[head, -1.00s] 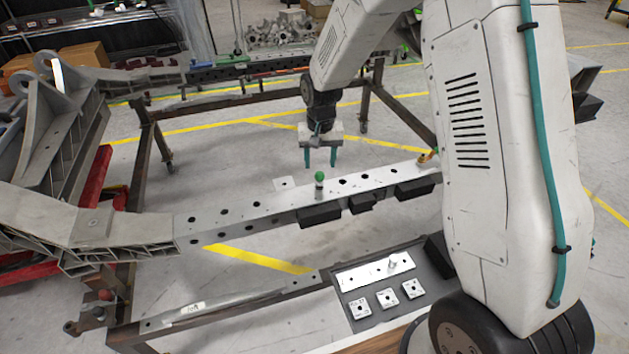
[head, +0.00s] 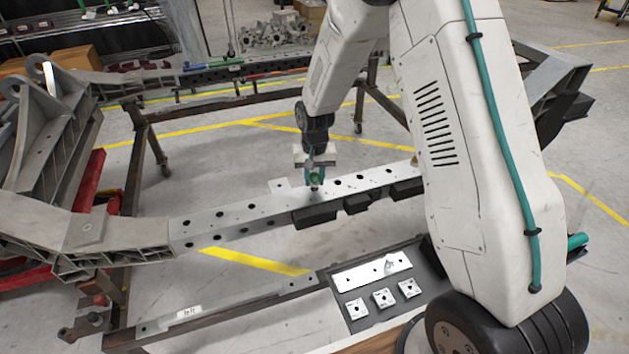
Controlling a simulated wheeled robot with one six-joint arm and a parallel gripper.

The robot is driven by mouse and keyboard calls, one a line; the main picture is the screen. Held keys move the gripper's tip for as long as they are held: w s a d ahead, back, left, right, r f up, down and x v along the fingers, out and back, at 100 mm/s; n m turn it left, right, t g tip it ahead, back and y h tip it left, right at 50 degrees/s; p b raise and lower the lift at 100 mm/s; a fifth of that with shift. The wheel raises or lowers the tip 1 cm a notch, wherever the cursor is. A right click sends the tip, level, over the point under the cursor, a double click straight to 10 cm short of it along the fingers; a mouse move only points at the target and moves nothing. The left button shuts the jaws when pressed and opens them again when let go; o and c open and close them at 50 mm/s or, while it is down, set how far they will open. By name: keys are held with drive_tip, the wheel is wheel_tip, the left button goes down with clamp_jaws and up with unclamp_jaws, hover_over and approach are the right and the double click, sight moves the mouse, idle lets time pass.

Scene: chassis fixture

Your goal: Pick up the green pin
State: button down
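The green pin (head: 314,181) has a round green head and stands upright at the beam's top face. My gripper (head: 315,176) is right over it, pointing down, with its teal fingers at the green head. The fingers overlap the head in this view. I cannot tell whether they are closed on it or only around it. The pin's lower part is small and hard to make out.
The grey beam (head: 235,216) with a row of holes runs across the middle, with black blocks (head: 316,216) along its front side. A dark tray (head: 352,326) with a metal plate and three small square blocks lies at lower right. Yellow-lined floor is open beyond.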

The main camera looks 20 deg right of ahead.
drive_tip(key=shift+r, duration=0.5)
drive_tip(key=r, duration=0.2)
drive_tip(key=shift+s+r, duration=0.35)
drive_tip(key=shift+r, duration=0.05)
drive_tip(key=s+r, duration=0.1)
drive_tip(key=s, duration=1.4)
drive_tip(key=shift+s, duration=0.2)
drive_tip(key=shift+r, duration=0.2)
wheel_tip(320, 180, up, 6)
